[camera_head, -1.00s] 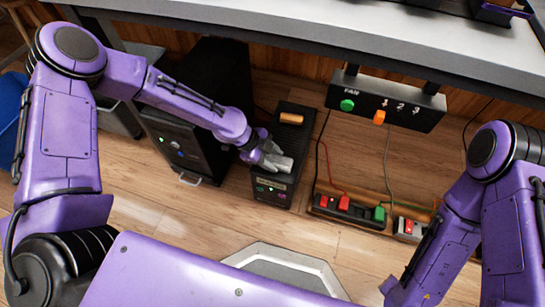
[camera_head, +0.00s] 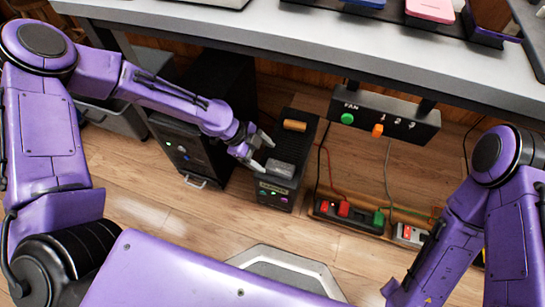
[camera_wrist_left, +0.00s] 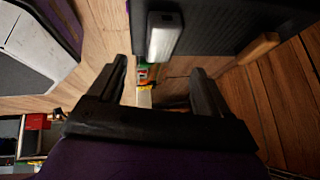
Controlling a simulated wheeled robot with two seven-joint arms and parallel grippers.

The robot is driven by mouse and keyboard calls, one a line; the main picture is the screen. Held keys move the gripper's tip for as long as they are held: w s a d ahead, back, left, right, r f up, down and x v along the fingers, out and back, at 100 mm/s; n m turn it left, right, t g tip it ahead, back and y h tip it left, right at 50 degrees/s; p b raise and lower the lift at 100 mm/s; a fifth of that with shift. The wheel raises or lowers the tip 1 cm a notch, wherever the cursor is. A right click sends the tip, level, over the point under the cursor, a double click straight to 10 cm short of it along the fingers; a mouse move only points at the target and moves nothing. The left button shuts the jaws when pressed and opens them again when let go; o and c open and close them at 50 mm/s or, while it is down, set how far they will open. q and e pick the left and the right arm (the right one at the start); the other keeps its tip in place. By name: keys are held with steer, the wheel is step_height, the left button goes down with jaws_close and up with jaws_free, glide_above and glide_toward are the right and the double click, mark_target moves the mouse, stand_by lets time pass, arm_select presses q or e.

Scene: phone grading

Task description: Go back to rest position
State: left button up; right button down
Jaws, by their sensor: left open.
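My left gripper (camera_head: 262,151) is open and empty. It hangs under the table beside a small black box (camera_head: 275,198) on the floor. A grey block (camera_head: 280,169) lies on top of this box, just right of the fingers and apart from them. In the left wrist view, the open fingers of my left gripper (camera_wrist_left: 162,85) have nothing between them, and the pale block (camera_wrist_left: 163,38) is beyond them. My right arm shows at the right in the head view, but its gripper is out of view.
A tall black computer case (camera_head: 215,110) stands left of the small box. A fan switch panel (camera_head: 385,122) hangs under the grey table (camera_head: 290,40). Power strips (camera_head: 345,210) with red and green plugs and cables lie on the wooden floor. Phones, including a pink one (camera_head: 430,10), lie on the table.

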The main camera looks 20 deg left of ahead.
arm_select(q)
steer(key=v, duration=0.3)
steer(key=shift+a+r+p, duration=0.15)
steer(key=shift+p, duration=0.25)
